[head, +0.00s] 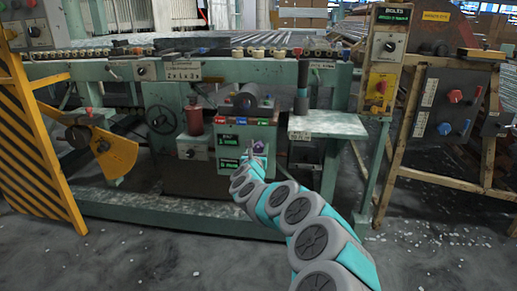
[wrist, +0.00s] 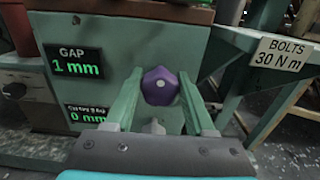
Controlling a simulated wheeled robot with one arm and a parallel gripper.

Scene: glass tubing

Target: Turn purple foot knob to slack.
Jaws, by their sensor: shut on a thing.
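In the head view my gripper (head: 252,153) reaches the box front from below right. A display (wrist: 75,62) left of the knob reads GAP 1 mm. A lower display (wrist: 87,113) reads 0 mm, its top line hard to read.
A sign (wrist: 282,54) at right reads BOLTS 30 N m. A pale shelf (head: 325,125) juts out right of the box. A handwheel (head: 160,116) and a red cylinder (head: 194,121) are at left. A panel with knobs (head: 445,108) stands far right.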

